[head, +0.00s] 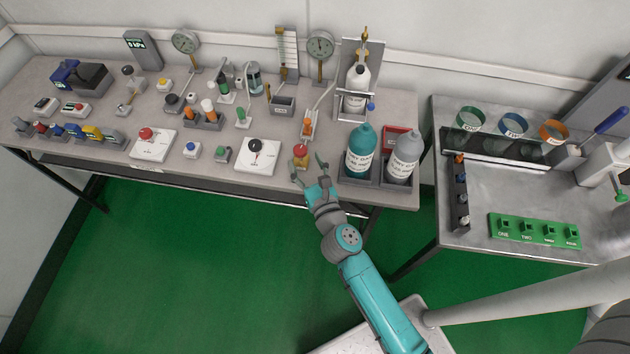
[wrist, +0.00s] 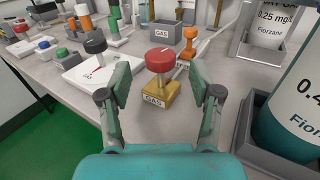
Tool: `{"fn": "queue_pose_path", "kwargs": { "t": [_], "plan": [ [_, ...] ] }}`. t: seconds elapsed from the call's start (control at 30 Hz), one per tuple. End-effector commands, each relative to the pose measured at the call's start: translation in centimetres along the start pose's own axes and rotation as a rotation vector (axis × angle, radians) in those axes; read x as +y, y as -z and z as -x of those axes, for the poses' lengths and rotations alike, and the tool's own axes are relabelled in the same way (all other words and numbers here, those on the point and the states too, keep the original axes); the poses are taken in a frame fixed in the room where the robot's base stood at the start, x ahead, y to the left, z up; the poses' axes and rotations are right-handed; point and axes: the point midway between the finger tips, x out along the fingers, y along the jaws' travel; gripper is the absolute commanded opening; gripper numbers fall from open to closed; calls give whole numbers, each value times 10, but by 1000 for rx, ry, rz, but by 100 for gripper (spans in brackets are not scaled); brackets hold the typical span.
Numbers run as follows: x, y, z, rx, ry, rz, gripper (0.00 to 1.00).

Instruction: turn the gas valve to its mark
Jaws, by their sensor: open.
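The gas valve is a red round knob on a brass-coloured block with a GAS label; it stands near the front edge of the grey bench. In the wrist view the valve knob (wrist: 161,60) sits upright, centred between the fingers and a little beyond them. My gripper (wrist: 164,90) is open, one finger on each side of the valve, apparently not touching it. In the head view my gripper (head: 308,170) reaches over the bench's front edge at the valve (head: 300,154). The mark cannot be made out.
A white plate with a black knob (head: 256,155) stands left of the valve. A teal bottle (head: 361,150) and a grey bottle (head: 404,157) stand in dark trays close on the right. An orange-handled part (head: 308,128) and a grey GAS box (head: 282,105) stand behind.

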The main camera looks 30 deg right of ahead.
Motion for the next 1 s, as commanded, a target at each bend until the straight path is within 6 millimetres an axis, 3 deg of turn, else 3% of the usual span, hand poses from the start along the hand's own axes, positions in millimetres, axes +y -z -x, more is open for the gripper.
{"fn": "queue_pose_path", "kwargs": {
  "t": [0.2, 0.4, 0.6, 1.0],
  "plan": [
    [0, 0, 40, 2, -1, 2, 64],
    [0, 1, 62, 2, 0, 1, 64],
    [0, 0, 70, 0, 0, 1, 64],
    [4, 0, 69, 0, 0, 1, 64]
  ]
}}
